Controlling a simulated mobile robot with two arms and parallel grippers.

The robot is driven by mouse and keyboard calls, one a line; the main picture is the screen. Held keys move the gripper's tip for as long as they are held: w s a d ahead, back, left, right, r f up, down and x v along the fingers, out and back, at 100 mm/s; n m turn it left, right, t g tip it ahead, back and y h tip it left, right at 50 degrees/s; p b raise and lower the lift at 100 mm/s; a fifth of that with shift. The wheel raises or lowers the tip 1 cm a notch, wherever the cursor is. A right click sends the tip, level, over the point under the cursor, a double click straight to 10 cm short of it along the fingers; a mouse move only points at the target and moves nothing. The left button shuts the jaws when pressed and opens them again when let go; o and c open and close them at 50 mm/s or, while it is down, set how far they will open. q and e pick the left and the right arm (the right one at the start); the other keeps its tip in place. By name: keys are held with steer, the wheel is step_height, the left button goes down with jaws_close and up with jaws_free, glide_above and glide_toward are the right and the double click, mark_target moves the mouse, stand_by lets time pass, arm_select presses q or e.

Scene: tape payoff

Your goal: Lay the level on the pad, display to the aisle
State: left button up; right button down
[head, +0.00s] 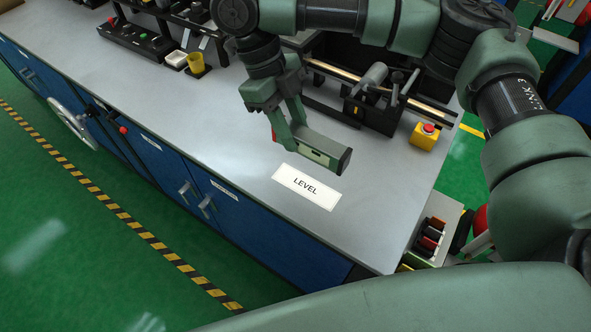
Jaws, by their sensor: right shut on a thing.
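The level (326,148) is a dark green and black bar with a pale strip on its long face. It is held in my right gripper (288,132), which is shut on its left part. The pale strip faces the front edge of the bench, toward the green floor. The level appears just above and behind the pad (308,187), a white rectangle marked "LEVEL". Whether the level touches the bench is hard to tell. The pad is bare. My left gripper is not in view.
The grey bench top (200,115) is clear left of the pad. A handwheel (72,124) juts from the blue front.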

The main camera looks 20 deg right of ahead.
step_height(320, 180, down, 8)
steer(key=shift+r+p, duration=0.1)
steer(key=shift+p, duration=0.2)
steer(key=shift+f, duration=2.65)
steer(key=c, duration=1.1)
jaws_free()
steer(key=shift+o, duration=0.2)
steer(key=b+v, duration=0.1)
steer(key=v, duration=1.1)
steer(key=shift+b, duration=0.3)
